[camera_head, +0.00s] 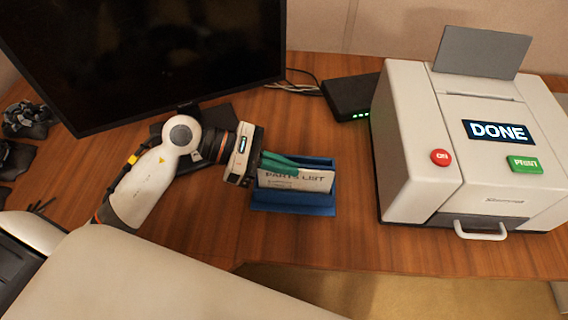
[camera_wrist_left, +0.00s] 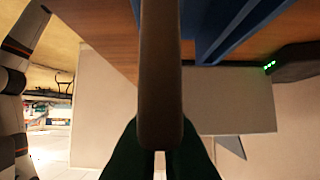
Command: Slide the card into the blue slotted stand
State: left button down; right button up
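In the left wrist view the green fingers (camera_wrist_left: 161,158) close on the card (camera_wrist_left: 159,70), seen edge-on and dark. Blue walls of the stand show at the upper right there. My right gripper is not in view.
A printer (camera_head: 503,165) with a "DONE" screen stands at right. A black box (camera_head: 350,95) with green lights is behind the stand. A monitor (camera_head: 150,50) fills the upper left. The wooden desk (camera_head: 330,245) is clear in front of the stand.

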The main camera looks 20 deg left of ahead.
pick_arm(q)
jog(key=c, duration=1.1)
grip_release()
jog(key=shift+c, duration=0.2)
jog(key=shift+r, duration=0.15)
jog(key=shift+r+p, duration=2.1)
jog(key=shift+r, duration=1.35)
jog(key=shift+f, duration=0.1)
